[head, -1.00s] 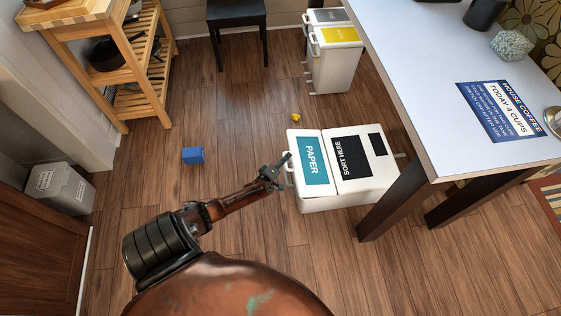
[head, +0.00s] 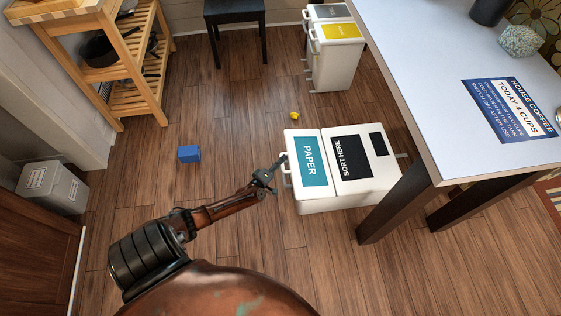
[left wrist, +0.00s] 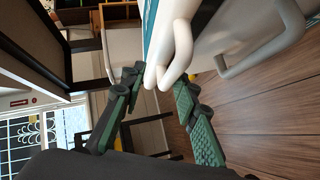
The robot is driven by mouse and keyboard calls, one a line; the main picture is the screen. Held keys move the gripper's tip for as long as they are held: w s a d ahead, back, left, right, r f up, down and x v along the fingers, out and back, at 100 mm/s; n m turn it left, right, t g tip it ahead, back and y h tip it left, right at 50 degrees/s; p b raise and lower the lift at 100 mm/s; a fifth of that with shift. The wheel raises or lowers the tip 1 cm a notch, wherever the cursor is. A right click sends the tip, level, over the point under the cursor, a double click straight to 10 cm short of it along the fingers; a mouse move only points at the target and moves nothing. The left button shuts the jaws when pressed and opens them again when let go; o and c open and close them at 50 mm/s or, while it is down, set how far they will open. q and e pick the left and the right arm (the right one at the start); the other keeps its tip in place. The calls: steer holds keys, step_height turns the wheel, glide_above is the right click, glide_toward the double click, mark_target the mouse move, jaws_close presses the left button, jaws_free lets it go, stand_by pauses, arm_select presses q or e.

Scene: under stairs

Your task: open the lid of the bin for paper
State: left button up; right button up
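The paper bin is white with a teal PAPER label (head: 308,160) on its lid. The lid is shut. Its white loop handle (head: 287,170) sticks out on the left side, and it shows large in the left wrist view (left wrist: 180,50). My left gripper (head: 277,174) is at this handle. In the left wrist view its two green-grey fingers (left wrist: 160,80) are apart, with the handle's end at the gap between their tips. Whether they touch it I cannot tell. My right gripper is in neither view.
A black SORT HERE panel (head: 352,156) is on the bin's top. A white table (head: 420,70) stands right of the bin. A blue cube (head: 189,154) and a small yellow object (head: 295,115) lie on the floor. More bins (head: 335,60) stand behind.

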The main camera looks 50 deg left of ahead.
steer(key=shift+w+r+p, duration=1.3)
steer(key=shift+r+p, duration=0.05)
steer(key=shift+p, duration=0.35)
arm_select(q)
steer(key=v, duration=0.8)
steer(key=shift+s+f, duration=0.1)
steer(key=shift+s, duration=0.05)
